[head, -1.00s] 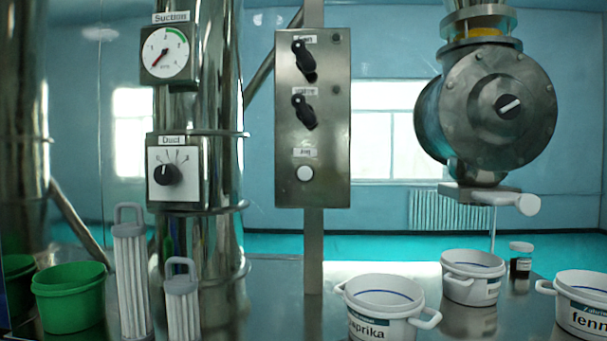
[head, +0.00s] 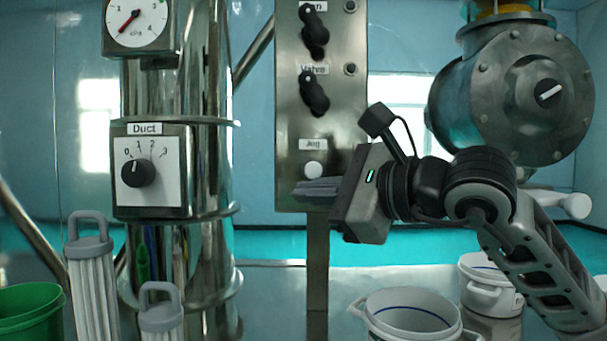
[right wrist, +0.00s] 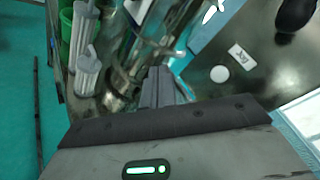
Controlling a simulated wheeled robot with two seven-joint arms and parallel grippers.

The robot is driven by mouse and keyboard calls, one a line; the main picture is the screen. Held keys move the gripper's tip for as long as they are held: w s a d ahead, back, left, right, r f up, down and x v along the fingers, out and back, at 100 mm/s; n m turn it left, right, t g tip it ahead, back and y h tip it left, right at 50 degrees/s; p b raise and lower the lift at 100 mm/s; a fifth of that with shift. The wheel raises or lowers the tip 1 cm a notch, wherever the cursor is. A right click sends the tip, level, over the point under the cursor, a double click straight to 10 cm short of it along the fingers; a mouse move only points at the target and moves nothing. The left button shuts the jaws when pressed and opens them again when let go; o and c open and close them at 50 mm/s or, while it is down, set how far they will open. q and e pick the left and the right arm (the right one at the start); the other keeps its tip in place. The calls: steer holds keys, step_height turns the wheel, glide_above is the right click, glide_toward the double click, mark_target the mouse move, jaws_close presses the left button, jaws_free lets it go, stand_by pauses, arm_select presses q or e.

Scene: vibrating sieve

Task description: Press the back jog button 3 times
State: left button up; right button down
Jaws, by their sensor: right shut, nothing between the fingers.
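The white round jog button (head: 313,170) sits under a "Jog" label near the bottom of the metal control panel (head: 291,120). In the right wrist view the button (right wrist: 219,74) shows on the panel to the right of my fingers. My right gripper (head: 300,190) is shut and empty. In the head view its fingertips are just below and left of the button; I cannot tell whether they touch the panel. In the right wrist view the fingers (right wrist: 160,88) appear beside the panel's edge, apart from the button. My left gripper is not in view.
The Fan knob (head: 313,30) and Valve knob (head: 313,92) are above the button. The duct dial (head: 138,173) is on the steel column to the left. White tubs (head: 410,315), filters (head: 92,270) and a green bucket (head: 30,305) stand below.

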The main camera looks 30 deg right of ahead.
mark_target(321, 172)
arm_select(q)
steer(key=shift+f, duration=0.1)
arm_select(e)
steer(key=shift+s+d+r+t+h, duration=0.1)
steer(key=shift+d+r+t+h, duration=0.3)
steer(key=shift+d+r+h, duration=0.5)
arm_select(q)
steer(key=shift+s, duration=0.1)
arm_select(e)
steer(key=w+d, duration=0.1)
steer(key=w, duration=0.1)
steer(key=w+d+p, duration=0.1)
steer(key=w, duration=0.1)
steer(key=w+d, duration=0.2)
steer(key=w, duration=0.1)
steer(key=shift+d+p, duration=0.1)
steer(key=shift+p, duration=0.3)
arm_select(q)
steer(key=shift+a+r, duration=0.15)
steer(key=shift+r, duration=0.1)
arm_select(e)
steer(key=shift+w+d, duration=0.2)
steer(key=shift+w, duration=0.1)
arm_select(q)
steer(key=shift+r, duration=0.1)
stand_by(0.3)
arm_select(e)
steer(key=shift+w, duration=0.1)
